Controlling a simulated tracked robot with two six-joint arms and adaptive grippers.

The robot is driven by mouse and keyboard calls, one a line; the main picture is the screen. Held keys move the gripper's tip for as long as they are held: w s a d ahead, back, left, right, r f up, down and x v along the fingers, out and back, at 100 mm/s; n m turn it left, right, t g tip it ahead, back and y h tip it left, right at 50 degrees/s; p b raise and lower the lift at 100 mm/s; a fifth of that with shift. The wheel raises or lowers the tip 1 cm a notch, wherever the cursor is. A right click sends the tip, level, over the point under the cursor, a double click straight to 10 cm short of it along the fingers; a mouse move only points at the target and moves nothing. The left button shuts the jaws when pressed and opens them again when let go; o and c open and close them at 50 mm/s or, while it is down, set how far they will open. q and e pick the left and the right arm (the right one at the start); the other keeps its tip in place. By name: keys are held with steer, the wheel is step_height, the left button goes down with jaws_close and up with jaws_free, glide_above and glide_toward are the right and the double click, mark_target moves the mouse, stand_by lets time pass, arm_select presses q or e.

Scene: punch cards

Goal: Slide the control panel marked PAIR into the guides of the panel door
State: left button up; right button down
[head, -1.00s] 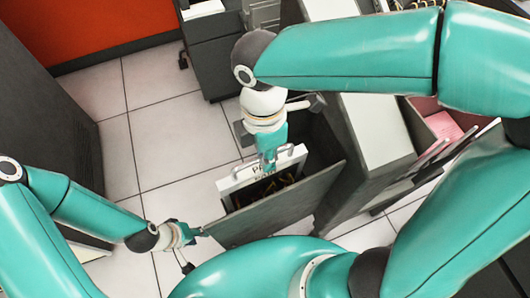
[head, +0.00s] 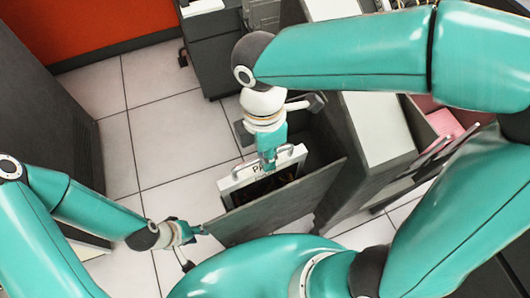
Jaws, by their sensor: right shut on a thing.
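The control panel (head: 236,182) is a white-edged board whose label shows only "PA"; my gripper hides the rest. My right gripper (head: 268,163) is shut on its top edge near the handles. The panel stands against the inner side of the grey panel door (head: 285,208), with its lower part behind the door's top edge. I cannot see the guides or tell whether the panel is in them. My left gripper (head: 197,230) is at the door's left end, by its edge; I cannot make out its fingers clearly.
The dark open cabinet (head: 321,150) is behind and right of the door. A pink stack (head: 444,122) lies in a bin at the right. Another dark cabinet (head: 50,110) stands at the left. Tiled floor (head: 165,130) is clear between them.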

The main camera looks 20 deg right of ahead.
mark_target(266, 191)
steer(key=shift+r, duration=0.1)
stand_by(0.3)
steer(key=shift+f, duration=0.2)
steer(key=shift+w+f+b, duration=0.1)
steer(key=shift+f+b, duration=0.8)
steer(key=shift+f, duration=0.2)
steer(key=c, duration=1.1)
jaws_free()
steer(key=shift+c, duration=0.2)
steer(key=shift+f, duration=0.15)
